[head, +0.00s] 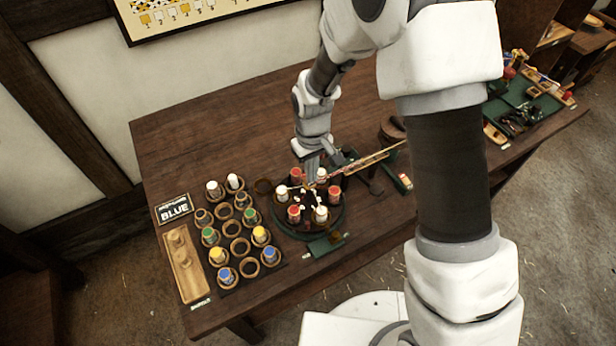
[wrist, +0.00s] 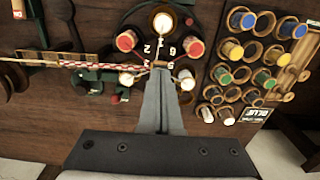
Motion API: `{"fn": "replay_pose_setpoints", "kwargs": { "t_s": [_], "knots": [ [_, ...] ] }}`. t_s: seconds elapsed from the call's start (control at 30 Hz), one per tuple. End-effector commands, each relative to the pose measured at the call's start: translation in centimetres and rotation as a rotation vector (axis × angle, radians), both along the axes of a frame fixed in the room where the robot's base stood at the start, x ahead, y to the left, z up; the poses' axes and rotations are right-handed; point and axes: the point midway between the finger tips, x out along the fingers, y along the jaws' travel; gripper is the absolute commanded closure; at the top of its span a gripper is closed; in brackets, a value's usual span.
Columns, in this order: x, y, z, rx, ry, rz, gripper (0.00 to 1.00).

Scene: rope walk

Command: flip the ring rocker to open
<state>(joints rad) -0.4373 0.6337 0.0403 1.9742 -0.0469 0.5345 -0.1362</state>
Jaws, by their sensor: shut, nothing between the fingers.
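A round dark braiding stand (head: 283,232) with red-topped and white-topped bobbins around its ring stands on the table; part of it shows in the wrist view (wrist: 140,18). A small green block (head: 327,245) with a darker piece on top sits at its front edge. I cannot tell for sure whether this is the ring rocker, or which way it is tipped. My gripper (head: 313,180) is over the back of the stand, its fingers (wrist: 160,72) together and empty. A red and white braid (wrist: 100,66) runs from the stand's middle, close beyond the fingertips.
A bobbin rack (head: 232,240) with several coloured bobbins, a BLUE sign (head: 174,209) and a wooden tray (head: 183,265) lie left of the stand. A green tool tray (head: 525,105) is at the far right. The table's back left is clear.

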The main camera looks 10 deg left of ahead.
Motion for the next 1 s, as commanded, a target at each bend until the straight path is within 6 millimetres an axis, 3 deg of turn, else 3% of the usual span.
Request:
{"fn": "replay_pose_setpoints", "kwargs": {
  "t_s": [1.0],
  "knots": [
    [0.0,0.0,-1.5,0.000,0.000,0.000,1.00]
  ]
}}
